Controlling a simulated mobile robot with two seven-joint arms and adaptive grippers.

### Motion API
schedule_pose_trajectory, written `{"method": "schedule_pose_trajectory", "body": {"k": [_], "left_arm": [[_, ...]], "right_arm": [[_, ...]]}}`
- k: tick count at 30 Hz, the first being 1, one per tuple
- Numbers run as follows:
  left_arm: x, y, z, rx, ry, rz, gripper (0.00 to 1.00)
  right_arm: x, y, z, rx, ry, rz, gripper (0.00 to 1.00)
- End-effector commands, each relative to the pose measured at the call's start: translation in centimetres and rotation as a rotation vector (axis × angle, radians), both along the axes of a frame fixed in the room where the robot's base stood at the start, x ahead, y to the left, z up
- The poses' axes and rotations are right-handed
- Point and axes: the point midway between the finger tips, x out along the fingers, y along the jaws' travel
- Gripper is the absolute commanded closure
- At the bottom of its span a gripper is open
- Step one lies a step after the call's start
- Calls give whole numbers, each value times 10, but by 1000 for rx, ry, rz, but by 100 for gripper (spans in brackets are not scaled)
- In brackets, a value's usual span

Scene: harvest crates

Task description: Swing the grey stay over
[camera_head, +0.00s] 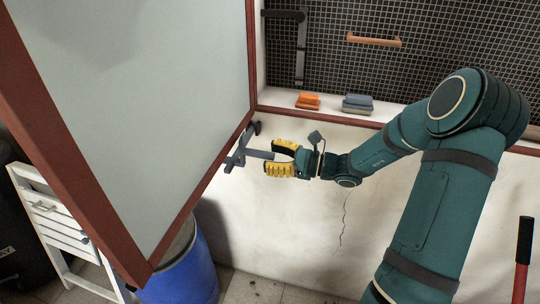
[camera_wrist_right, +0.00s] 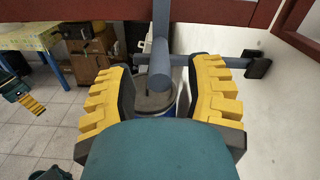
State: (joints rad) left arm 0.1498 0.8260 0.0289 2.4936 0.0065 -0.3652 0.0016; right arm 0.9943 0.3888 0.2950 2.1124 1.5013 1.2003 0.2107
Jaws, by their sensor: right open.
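The grey stay (camera_head: 258,154) is at the lower right corner of a large pale panel with a red-brown frame (camera_head: 205,185). Its grey bar reaches toward my right gripper (camera_head: 283,160). The gripper is open, with its yellow fingers near the bar's end. My left gripper (camera_wrist_right: 30,100) shows partly at the left edge of that view.
Orange blocks (camera_head: 308,101) and grey-blue blocks (camera_head: 357,104) lie on the ledge. A wooden handle (camera_head: 374,40) is on the dark grid behind. A blue barrel (camera_head: 185,270) and a white slatted stand (camera_head: 60,230) are below the panel. A black-handled red tool (camera_head: 523,250) stands right.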

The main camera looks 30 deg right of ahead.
Motion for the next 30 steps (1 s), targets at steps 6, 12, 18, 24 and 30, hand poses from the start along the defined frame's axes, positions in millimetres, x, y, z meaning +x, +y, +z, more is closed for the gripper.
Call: {"method": "schedule_pose_trajectory", "body": {"k": [6, 12, 18, 24, 30], "left_arm": [[0, 0, 0, 0, 0, 0, 53], [0, 0, 0, 0, 0, 0, 53], [0, 0, 0, 0, 0, 0, 53], [0, 0, 0, 0, 0, 0, 53], [0, 0, -11, 1, 0, 0, 53]], "right_arm": [[7, 7, 0, 1, 1, 0, 48], [7, 7, 0, 1, 1, 0, 48], [7, 6, 0, 0, 1, 0, 100], [7, 6, -1, -1, 0, 0, 100], [6, 7, -9, -26, -21, 0, 100]]}}
